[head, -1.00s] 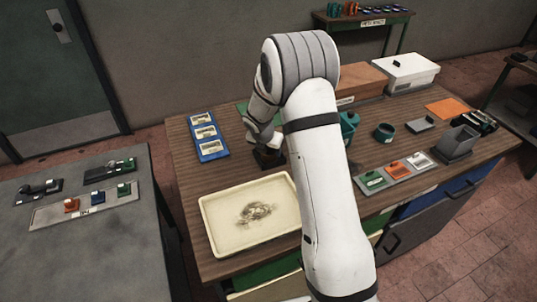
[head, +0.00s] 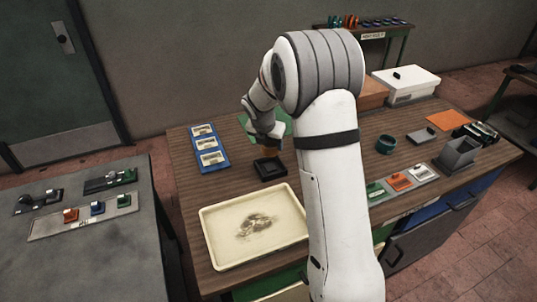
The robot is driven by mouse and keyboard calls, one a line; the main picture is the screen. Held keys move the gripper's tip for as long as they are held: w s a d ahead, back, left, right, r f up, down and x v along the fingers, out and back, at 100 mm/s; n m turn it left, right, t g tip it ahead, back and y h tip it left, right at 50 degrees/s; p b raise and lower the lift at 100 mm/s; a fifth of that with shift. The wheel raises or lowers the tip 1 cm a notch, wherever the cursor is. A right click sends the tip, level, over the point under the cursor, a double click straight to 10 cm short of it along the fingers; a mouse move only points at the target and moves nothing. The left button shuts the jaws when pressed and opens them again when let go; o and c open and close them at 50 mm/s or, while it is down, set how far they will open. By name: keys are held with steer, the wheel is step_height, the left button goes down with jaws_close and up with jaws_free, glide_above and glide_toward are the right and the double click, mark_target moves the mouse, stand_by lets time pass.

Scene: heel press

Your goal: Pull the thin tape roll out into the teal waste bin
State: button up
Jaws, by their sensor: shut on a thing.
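My gripper (head: 270,147) is at the left-centre of the workbench, just above and behind a black square block with a recessed top (head: 269,168). It is shut on a small orange-brown thing (head: 272,150), probably the thin tape roll, though too small and covered to tell. The held thing appears to be above the black block; I cannot tell whether they touch. A dark teal round open container (head: 387,143), perhaps the waste bin, stands right of my arm. My arm hides the middle of the bench.
A cream tray (head: 207,232) with a dark smudge lies in front. A blue card rack (head: 210,160) is at left. Coloured blocks on a grey strip (head: 420,180), a grey open box (head: 458,153) and a white box (head: 405,85) are at right.

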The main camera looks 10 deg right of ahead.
step_height(320, 180, up, 5)
steer(key=p, duration=0.3)
steer(key=shift+f, duration=0.15)
steer(key=shift+f, duration=0.1)
